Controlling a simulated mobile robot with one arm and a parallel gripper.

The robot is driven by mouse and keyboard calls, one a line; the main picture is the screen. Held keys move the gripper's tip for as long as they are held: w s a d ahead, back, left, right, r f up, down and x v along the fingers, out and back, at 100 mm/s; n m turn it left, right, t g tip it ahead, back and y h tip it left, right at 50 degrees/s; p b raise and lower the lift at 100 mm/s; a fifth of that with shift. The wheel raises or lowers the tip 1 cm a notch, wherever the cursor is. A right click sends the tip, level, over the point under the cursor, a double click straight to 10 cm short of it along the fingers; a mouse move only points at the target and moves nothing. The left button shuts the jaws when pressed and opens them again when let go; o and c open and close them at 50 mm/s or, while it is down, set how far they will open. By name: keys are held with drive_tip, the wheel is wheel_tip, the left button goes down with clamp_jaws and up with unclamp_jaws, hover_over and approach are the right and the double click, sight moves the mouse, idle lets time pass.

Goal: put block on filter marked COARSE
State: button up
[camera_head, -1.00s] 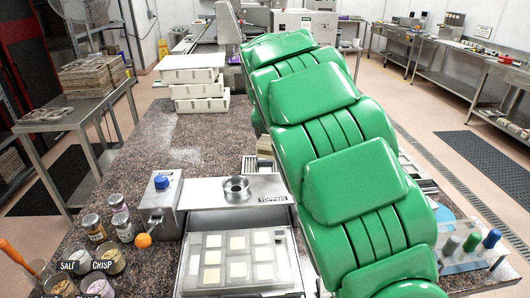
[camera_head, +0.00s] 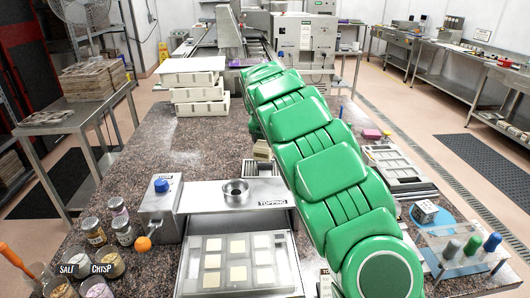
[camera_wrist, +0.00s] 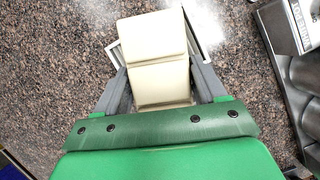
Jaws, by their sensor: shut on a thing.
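A cream block (camera_wrist: 150,38) sits between the two grey fingers of my gripper (camera_wrist: 161,82) in the wrist view. The fingers press on its sides. A pale frame (camera_wrist: 206,40) shows behind and beside the block on the speckled counter. I cannot tell whether the block touches it. In the head view a small tan block (camera_head: 262,149) shows at the left edge of my green arm, just behind a slotted pale frame (camera_head: 262,168). My gripper is hidden there behind the arm. No label reading COARSE is legible in either view.
A metal unit marked TOPPING (camera_head: 272,203) and a tray of pale squares (camera_head: 238,260) stand in front. Stacked white trays (camera_head: 198,92) stand behind. Right of my arm are a slotted tray (camera_head: 388,160), a dotted cube (camera_head: 425,210) and a rack of coloured cylinders (camera_head: 468,262).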

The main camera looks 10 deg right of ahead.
drive_tip(key=shift+w+a+f, duration=0.1)
drive_tip(key=shift+w+f, duration=1.05)
drive_tip(key=shift+f, duration=0.15)
drive_tip(key=shift+f, duration=0.1)
drive_tip(key=shift+w+f, duration=0.15)
drive_tip(key=shift+f, duration=1.5)
drive_tip(key=shift+f, duration=0.1)
drive_tip(key=o, duration=1.5)
drive_tip(key=v, duration=1.2)
drive_tip(key=shift+a, duration=0.1)
